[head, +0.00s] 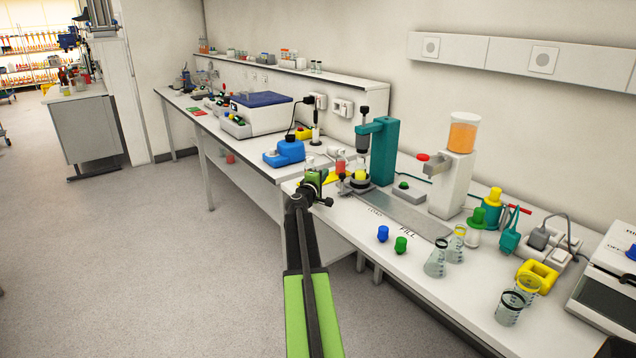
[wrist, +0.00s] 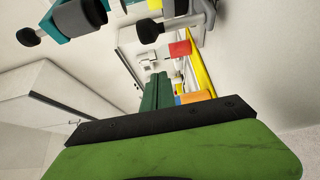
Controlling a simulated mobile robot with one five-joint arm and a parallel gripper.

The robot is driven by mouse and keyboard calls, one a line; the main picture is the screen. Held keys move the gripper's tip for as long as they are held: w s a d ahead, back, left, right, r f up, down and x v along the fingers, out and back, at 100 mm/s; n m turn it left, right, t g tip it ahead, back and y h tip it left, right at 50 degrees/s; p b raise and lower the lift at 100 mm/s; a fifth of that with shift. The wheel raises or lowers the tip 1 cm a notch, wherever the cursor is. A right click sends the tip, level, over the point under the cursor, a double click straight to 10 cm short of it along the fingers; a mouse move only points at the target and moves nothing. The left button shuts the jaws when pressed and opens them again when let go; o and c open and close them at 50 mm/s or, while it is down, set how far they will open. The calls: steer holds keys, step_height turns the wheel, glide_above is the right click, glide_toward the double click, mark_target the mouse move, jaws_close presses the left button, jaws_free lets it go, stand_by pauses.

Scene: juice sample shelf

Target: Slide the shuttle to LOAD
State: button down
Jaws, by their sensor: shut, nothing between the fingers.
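The shuttle (head: 356,187) is a low round grey carriage with a yellow piece on it, under the teal press at the left end of the grey track (head: 405,216). The track's front edge has FILL lettering (head: 408,231) at the right and less legible lettering, perhaps LOAD (head: 375,211), left of it. My gripper (head: 314,182) is shut and empty, left of the shuttle near the bench's front edge; contact cannot be told. In the wrist view, what seems to be the shuttle (wrist: 188,16) has a black knob (wrist: 149,31) and stands apart from the dark green fingers (wrist: 153,92).
The teal press (head: 384,150) stands over the shuttle.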

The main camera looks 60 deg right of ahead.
steer(key=shift+s+d, duration=0.2)
steer(key=shift+s, duration=1.75)
